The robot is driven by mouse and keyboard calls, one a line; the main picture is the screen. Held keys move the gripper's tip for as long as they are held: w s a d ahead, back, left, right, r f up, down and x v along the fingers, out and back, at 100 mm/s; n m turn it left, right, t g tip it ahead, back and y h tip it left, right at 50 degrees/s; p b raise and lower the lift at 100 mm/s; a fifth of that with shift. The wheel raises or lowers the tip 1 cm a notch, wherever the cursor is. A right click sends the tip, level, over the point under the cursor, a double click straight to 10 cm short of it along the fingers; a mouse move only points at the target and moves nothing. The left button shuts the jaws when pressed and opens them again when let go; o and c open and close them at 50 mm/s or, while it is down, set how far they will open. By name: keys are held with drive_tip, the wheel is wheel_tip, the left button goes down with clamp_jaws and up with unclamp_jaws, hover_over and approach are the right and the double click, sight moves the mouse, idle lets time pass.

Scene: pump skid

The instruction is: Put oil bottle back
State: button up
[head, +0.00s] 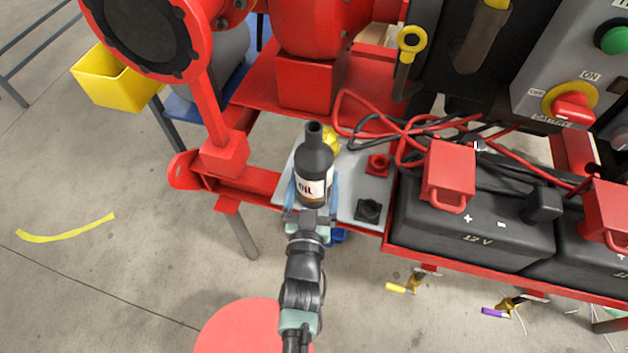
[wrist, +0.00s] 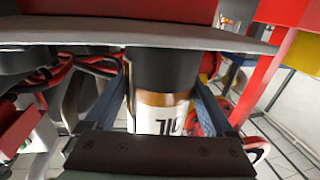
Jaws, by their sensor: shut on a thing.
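The oil bottle (head: 314,160) is black with a white and brown label reading OIL. It is upright in the head view, over the left part of a grey plate (head: 347,205) on the red skid frame. My gripper (head: 309,203) is shut on the bottle from the front, around its label. In the wrist view the bottle (wrist: 163,105) sits between both blue-grey fingers (wrist: 165,110), and a grey plate edge crosses the picture at its dark part. I cannot tell whether the bottle's base touches the plate.
Red and black cables (head: 400,128) and a black battery (head: 470,232) lie to the right. The floor at left is open.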

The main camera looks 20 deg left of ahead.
drive_tip(key=shift+f, duration=0.1)
drive_tip(key=o, duration=1.3)
drive_tip(key=shift+s+r, duration=0.1)
drive_tip(key=shift+r, duration=0.1)
drive_tip(key=s, duration=0.4)
drive_tip(key=s+d, duration=0.1)
drive_tip(key=s, duration=0.2)
drive_tip(key=s+d, duration=0.1)
drive_tip(key=s, duration=0.3)
drive_tip(key=shift+s+d+f+p, duration=0.1)
drive_tip(key=shift+s+p, duration=0.25)
drive_tip(key=shift+p, duration=0.05)
drive_tip(key=shift+s, duration=0.1)
